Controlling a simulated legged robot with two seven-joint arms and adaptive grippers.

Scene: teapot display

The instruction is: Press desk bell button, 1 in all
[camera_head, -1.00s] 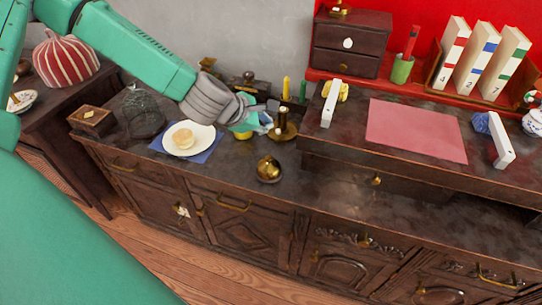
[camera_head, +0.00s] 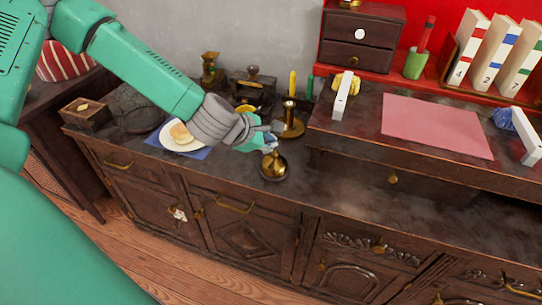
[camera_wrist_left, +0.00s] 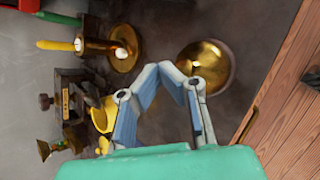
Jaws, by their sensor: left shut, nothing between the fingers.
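The desk bell (camera_head: 273,170) is a round brass dome near the front edge of the dark cabinet top. It also shows in the left wrist view (camera_wrist_left: 212,62), up and to the right of the fingers. My left gripper (camera_head: 270,143) is shut and empty, just behind and above the bell in the head view. Its fingers (camera_wrist_left: 160,70) come together close beside the bell in the wrist view. I cannot tell whether they touch it. My right gripper is in neither view.
A brass candle holder (camera_head: 291,128) stands just behind the gripper. A plate with a bun (camera_head: 181,133) lies on a blue napkin to the left. A raised shelf (camera_head: 350,145) bounds the right side. The cabinet top right of the bell is clear.

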